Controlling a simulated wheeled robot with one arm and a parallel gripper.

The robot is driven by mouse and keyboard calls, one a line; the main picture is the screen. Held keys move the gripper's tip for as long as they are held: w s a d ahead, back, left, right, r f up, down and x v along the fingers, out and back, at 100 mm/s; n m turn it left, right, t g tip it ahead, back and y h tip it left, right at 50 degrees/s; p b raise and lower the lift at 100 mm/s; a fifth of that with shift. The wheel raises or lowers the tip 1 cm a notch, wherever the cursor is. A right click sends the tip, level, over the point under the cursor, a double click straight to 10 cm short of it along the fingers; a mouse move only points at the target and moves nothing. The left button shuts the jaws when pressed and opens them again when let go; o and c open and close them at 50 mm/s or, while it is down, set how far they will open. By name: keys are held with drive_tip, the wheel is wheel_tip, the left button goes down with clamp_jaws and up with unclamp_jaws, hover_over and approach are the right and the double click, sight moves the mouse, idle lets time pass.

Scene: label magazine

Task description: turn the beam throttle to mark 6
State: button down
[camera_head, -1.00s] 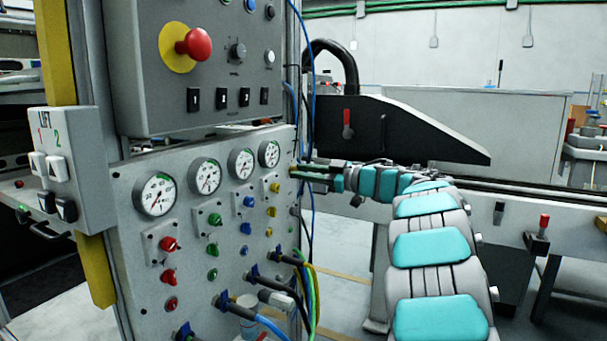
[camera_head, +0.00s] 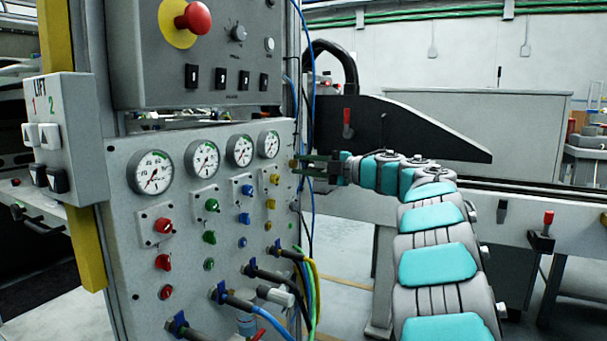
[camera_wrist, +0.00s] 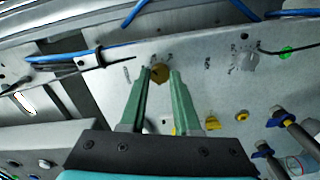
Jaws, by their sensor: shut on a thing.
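A small brass knob (camera_head: 292,164) sits at the right edge of the grey gauge panel. I take it for the beam throttle; no name is readable. In the wrist view the brass knob (camera_wrist: 160,73) lies between the green fingertips, against the panel, with small marks around it too blurred to read. My gripper (camera_head: 299,165) reaches in from the right and is shut on this knob; the gripper also fills the middle of the wrist view (camera_wrist: 161,76). The fingers hide the knob's sides, and its pointer position cannot be made out.
The panel (camera_head: 125,235) carries several gauges, such as one (camera_head: 268,144) just left of my gripper, and coloured knobs. A yellow knob (camera_head: 275,180) sits close below left. Blue cable (camera_head: 312,120) hangs near my fingers. A black sloped guard (camera_head: 420,135) stands behind my arm.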

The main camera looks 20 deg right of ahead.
drive_tip(key=shift+f+n+b, duration=0.1)
drive_tip(key=shift+n+b, duration=1.15)
drive_tip(key=shift+n, duration=0.75)
drive_tip(key=c, duration=0.6)
unclamp_jaws()
drive_tip(key=v, duration=0.7)
drive_tip(key=shift+s+d, duration=0.25)
drive_tip(key=shift+s, duration=0.1)
drive_tip(key=shift+w, duration=0.1)
